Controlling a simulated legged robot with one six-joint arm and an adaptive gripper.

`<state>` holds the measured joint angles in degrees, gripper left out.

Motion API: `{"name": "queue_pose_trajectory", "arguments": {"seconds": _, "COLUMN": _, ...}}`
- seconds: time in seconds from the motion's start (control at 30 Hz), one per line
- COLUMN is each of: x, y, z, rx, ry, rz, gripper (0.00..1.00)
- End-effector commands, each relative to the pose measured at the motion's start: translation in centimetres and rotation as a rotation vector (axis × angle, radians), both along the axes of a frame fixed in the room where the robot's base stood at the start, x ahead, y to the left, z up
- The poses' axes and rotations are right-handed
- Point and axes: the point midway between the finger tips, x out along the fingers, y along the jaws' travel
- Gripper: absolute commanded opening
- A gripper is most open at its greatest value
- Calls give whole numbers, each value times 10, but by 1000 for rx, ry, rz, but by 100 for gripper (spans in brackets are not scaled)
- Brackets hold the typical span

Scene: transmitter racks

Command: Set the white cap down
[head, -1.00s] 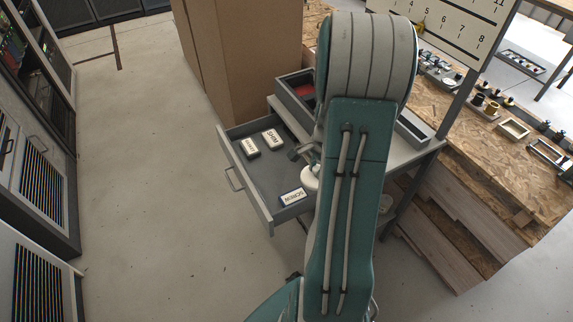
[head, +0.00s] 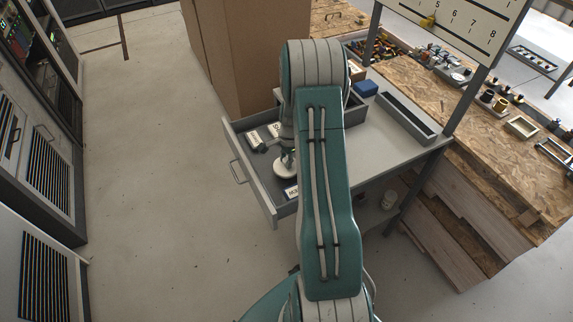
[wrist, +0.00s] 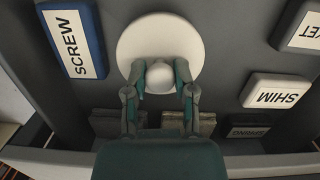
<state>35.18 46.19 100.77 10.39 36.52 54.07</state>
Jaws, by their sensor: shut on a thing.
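The white cap is a round disc with a small knob; in the wrist view the white cap (wrist: 160,36) is at the top middle. My gripper (wrist: 161,76) is shut on its knob, one finger on each side. In the head view the cap (head: 284,171) is over the open grey drawer (head: 247,180), partly hidden by my arm. I cannot tell whether it touches the drawer floor.
Labelled blocks lie in the drawer: SCREW (wrist: 72,40) left of the cap, SHIM (wrist: 275,91) to the right, and a partly cut-off one (wrist: 298,26). A dark block (wrist: 248,127) is below SHIM. A blue box (head: 366,88) and long tray (head: 407,116) are on the bench top.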

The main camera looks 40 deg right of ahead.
Motion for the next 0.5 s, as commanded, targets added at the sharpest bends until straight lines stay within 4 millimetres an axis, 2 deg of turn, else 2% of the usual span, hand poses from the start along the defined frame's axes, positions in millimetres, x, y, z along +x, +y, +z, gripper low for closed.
{"name": "queue_pose_trajectory", "arguments": {"seconds": 0.03, "x": -2, "y": 1, "z": -10, "rx": 4, "ry": 5, "rz": 0, "gripper": 0}}
{"name": "queue_pose_trajectory", "arguments": {"seconds": 0.13, "x": -2, "y": 1, "z": -23, "rx": 3, "ry": 4, "rz": 0, "gripper": 0}}
{"name": "queue_pose_trajectory", "arguments": {"seconds": 0.47, "x": -2, "y": 0, "z": -26, "rx": 1, "ry": 2, "rz": -1, "gripper": 0}}
{"name": "queue_pose_trajectory", "arguments": {"seconds": 0.5, "x": -2, "y": 0, "z": -26, "rx": 1, "ry": 1, "rz": -1, "gripper": 48}}
